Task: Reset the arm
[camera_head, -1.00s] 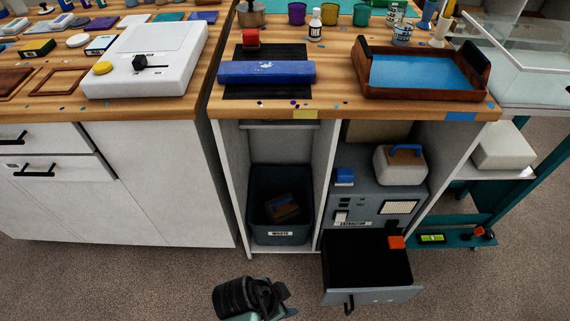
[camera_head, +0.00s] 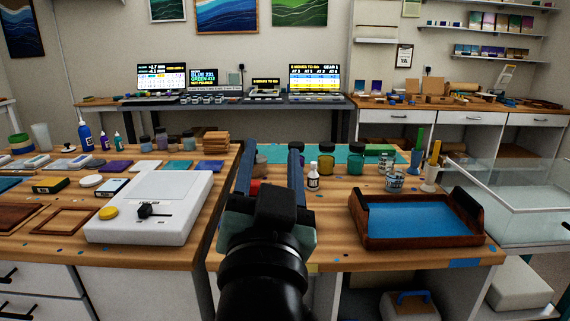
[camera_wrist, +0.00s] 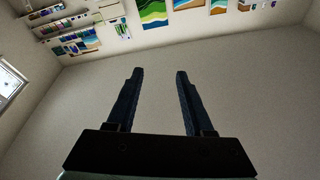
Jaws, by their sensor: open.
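My gripper (camera_head: 270,170) is raised in front of the middle workbench in the head view, its two dark fingers pointing up and away. The fingers are apart with nothing between them. In the wrist view my gripper (camera_wrist: 158,78) is also open and empty, facing a bare wall. My wrist and forearm hide part of the bench top, including most of the dark mat and the blue block seen earlier.
A wooden tray with a blue inside (camera_head: 365,235) sits right of my arm. A white device (camera_head: 150,208) stands on the left bench. A small white bottle (camera_head: 313,178) and several jars stand behind. A clear-walled tank (camera_head: 520,205) is at the right.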

